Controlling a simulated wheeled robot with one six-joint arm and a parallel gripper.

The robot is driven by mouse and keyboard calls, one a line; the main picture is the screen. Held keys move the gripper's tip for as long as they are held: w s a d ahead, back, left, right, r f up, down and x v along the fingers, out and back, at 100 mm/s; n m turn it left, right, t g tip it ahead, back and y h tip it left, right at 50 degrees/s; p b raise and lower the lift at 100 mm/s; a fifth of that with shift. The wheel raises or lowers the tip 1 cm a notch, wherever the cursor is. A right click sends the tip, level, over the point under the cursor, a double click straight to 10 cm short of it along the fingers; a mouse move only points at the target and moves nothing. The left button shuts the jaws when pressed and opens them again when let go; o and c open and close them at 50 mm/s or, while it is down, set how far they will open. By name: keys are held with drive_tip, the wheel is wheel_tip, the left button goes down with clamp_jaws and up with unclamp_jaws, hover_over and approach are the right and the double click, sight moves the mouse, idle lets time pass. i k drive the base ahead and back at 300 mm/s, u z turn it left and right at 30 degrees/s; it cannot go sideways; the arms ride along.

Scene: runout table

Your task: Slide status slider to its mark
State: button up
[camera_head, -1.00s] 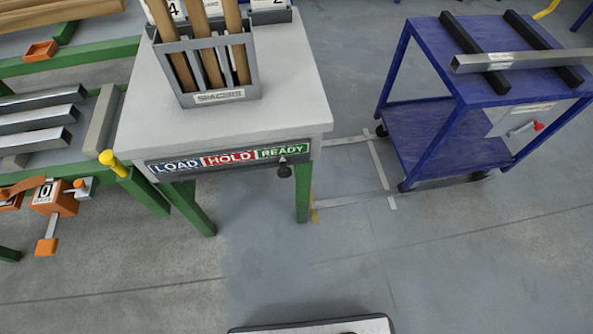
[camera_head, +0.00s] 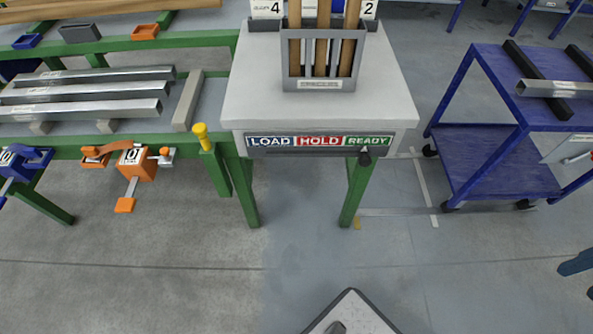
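The status slider (camera_head: 365,157) is a small black knob with a pale pointer on the front edge of the grey-topped table (camera_head: 390,92). It sits below the green READY field of the status strip (camera_head: 320,141). The strip reads LOAD in blue, HOLD in red and READY in green, from left to right. The slider is under the middle of READY, at the strip's right part. I cannot make out any separate mark. My gripper is not in view.
A holder labelled spacers (camera_head: 318,84) with wooden strips stands on the table. A green frame with metal bars (camera_head: 85,92) and orange clamps (camera_head: 137,163) adjoins at left. A blue cart (camera_head: 500,160) stands at right. The floor (camera_head: 310,250) before the table is clear.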

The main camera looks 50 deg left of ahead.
sight(365, 161)
drive_tip(key=u, duration=1.6)
drive_tip(key=k, duration=1.05)
drive_tip(key=u, duration=0.05)
